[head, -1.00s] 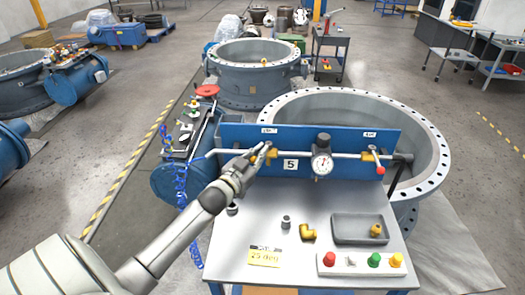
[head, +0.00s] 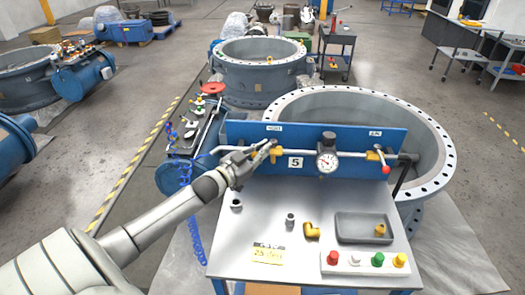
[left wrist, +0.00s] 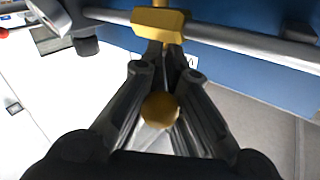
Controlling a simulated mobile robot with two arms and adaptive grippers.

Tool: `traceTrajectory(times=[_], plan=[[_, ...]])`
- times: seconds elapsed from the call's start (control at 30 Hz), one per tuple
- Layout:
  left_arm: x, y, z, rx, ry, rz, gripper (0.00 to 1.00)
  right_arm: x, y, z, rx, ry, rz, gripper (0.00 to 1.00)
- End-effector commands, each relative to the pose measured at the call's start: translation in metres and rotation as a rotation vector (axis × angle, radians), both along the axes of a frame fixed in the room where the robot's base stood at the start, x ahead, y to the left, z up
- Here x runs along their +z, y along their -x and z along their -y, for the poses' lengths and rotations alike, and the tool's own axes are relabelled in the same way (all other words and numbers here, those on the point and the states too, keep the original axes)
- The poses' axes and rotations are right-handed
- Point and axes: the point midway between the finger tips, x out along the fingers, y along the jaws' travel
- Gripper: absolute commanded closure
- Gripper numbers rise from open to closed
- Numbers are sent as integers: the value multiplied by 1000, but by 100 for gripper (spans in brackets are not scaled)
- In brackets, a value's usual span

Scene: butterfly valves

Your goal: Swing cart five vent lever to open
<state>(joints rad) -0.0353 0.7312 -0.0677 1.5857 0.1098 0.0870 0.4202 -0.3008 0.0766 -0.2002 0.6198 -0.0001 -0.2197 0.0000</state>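Cart five's blue panel (head: 225,135) bears a "5" label (head: 295,162) and a grey pipe with a gauge (head: 327,160). The vent valve (head: 275,155) is at the left of the pipe, under a small white label; its yellow body (left wrist: 160,20) tops the left wrist view. My left gripper (head: 268,148) is at this valve. In the left wrist view its fingers (left wrist: 168,75) are close together around the vent lever, with the lever's rounded end (left wrist: 160,108) between them. The fingers hide most of the lever. My right gripper is not in view.
Another lever with a red end (head: 382,168) is on the right of the pipe. The cart top (head: 225,240) holds loose fittings, a grey tray (head: 345,232) and a button box (head: 345,262). A large flanged ring (head: 445,170) stands behind the panel.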

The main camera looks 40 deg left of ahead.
Motion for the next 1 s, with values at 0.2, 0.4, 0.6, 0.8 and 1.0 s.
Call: traceTrajectory(times=[0.2,0.4,0.6,0.8,1.0], plan=[[-8,2,2,-1,-1,-16,70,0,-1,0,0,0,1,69],[-6,1,1,0,0,-10,69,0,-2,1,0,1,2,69],[-3,2,0,0,-1,-6,69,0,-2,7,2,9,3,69],[-4,15,-1,0,0,-6,69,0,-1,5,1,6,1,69],[-4,43,-4,1,-1,-8,69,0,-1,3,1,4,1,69]])
